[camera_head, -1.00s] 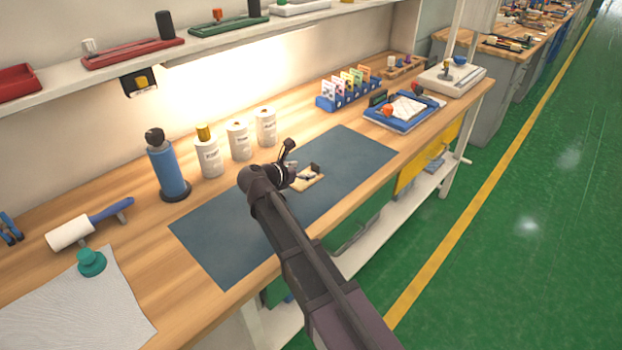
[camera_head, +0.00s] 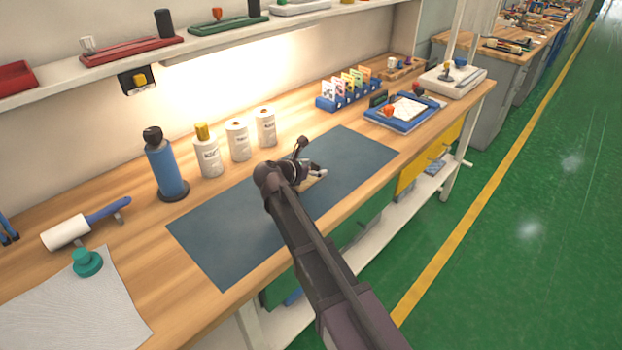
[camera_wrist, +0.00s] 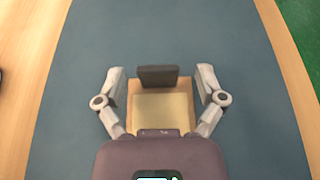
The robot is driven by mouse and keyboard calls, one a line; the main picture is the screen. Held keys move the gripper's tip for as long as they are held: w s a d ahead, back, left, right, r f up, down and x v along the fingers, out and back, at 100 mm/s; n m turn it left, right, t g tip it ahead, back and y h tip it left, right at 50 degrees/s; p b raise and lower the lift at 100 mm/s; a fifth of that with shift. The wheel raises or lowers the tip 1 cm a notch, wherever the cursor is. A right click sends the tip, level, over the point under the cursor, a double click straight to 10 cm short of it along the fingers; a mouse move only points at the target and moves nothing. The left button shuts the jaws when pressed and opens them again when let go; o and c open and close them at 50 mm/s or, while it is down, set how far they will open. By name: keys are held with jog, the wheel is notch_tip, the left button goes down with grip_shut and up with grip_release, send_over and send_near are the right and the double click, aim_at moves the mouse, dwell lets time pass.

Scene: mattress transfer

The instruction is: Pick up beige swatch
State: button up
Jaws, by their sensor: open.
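The beige swatch (camera_wrist: 160,113) lies on the dark mat (camera_wrist: 245,50), with a tan border along its sides and a dark block (camera_wrist: 158,76) at its far end. My gripper (camera_wrist: 161,82) is open in the wrist view, with one finger on each side of the swatch's far part and a gap on both sides. The near part of the swatch is hidden by my gripper body. In the head view my gripper (camera_head: 315,172) is low over the mat, and only a sliver of the swatch (camera_head: 314,181) shows beside it.
White bottles (camera_head: 238,142) and a blue cylinder (camera_head: 165,168) stand behind the mat. A blue rack of cards (camera_head: 348,95) and a blue tray (camera_head: 393,122) are at the back right. A white roller (camera_head: 66,232) lies at left. The mat around the swatch is clear.

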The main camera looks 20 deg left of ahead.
jog(key=c, duration=1.2)
jog(key=shift+r, duration=0.15)
notch_tip(320, 180, up, 3)
jog(key=p, duration=0.3)
jog(key=s+d, duration=0.3)
jog(key=s, duration=0.1)
jog(key=s+d+r+p, duration=0.1)
jog(key=s+d, duration=0.2)
jog(key=s, duration=0.1)
jog(key=s+d+p, duration=0.1)
jog(key=s+d, duration=0.3)
jog(key=shift+s+d+r, duration=0.1)
jog(key=shift+s+r, duration=0.05)
jog(key=shift+r, duration=0.2)
